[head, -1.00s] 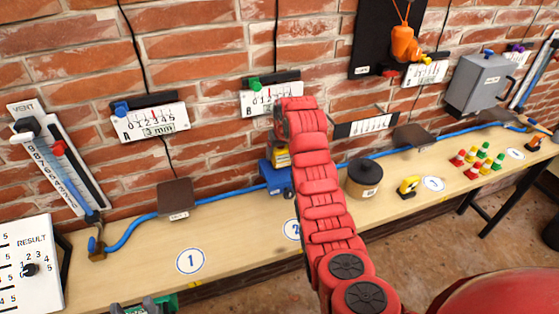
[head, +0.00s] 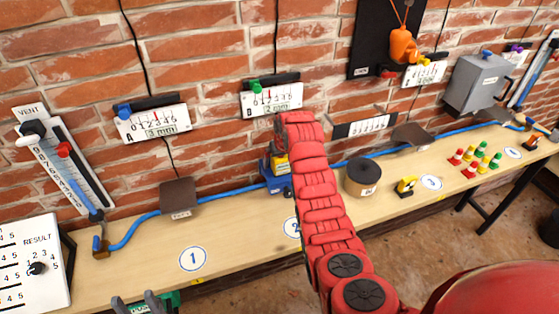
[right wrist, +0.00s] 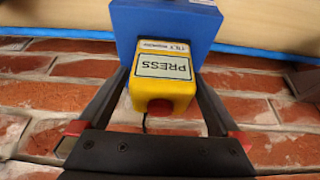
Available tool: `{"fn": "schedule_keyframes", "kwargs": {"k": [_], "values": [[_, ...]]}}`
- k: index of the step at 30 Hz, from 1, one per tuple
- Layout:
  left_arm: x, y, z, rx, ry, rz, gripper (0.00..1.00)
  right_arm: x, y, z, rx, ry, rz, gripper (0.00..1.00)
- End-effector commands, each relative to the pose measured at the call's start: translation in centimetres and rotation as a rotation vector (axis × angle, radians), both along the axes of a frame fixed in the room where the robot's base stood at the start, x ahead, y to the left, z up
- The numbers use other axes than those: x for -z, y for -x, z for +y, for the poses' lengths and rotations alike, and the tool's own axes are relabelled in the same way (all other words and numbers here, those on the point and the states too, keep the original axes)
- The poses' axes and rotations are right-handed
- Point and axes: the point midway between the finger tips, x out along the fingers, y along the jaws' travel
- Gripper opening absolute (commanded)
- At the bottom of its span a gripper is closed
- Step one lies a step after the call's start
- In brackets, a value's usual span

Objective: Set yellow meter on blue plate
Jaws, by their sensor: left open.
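The yellow meter (right wrist: 163,84) is a box with a red button and a "PRESS" label, seen upside down in the right wrist view. In the head view it shows (head: 281,164) partly behind my right arm. My right gripper (right wrist: 164,78) has a finger against each side of it. The blue plate (right wrist: 165,22) looks like a thick blue block, directly at the meter's far end; it stands on the bench in the head view (head: 277,184). I cannot tell whether meter and plate touch. My left gripper (head: 142,304) is open and empty at the bottom edge of the head view.
A dark round pot (head: 362,178) and a small yellow-black item (head: 406,186) stand right of my right arm. A blue hose (head: 235,191) runs along the back of the bench. Brown brackets, dials and a grey box (head: 478,84) line the brick wall. The bench around mark 1 (head: 193,258) is clear.

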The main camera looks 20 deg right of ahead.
Motion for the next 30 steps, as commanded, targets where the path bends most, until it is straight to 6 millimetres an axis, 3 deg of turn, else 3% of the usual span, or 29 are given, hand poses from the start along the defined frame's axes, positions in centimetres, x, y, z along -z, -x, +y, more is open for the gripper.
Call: {"fn": "schedule_keyframes", "kwargs": {"k": [8, 11, 19, 21, 23, 30], "values": [[-0.5, 0.0, 0.0, 0.000, 0.000, 0.000, 0.50, -0.6, 0.0, 0.0, 0.000, 0.000, 0.000, 1.00], [0.3, 0.0, 0.0, 0.000, 0.000, 0.000, 0.50, -1.0, 0.2, 0.0, 0.000, 0.000, -0.003, 1.00], [2.7, 0.0, 0.0, 0.000, 0.000, 0.000, 0.50, -5.7, 2.2, -0.2, 0.001, 0.002, -0.009, 1.00], [1.2, 0.0, 0.0, 0.000, 0.000, 0.000, 0.50, -8.3, 3.0, 0.0, -0.001, 0.002, -0.005, 1.00], [0.6, 0.0, 0.0, 0.000, 0.000, -0.001, 0.50, -9.6, 3.6, -0.1, -0.001, 0.003, 0.000, 1.00], [-1.6, 0.0, 0.0, 0.000, 0.000, 0.000, 0.50, -11.1, 4.3, -0.1, 0.000, 0.000, 0.002, 1.00]]}}
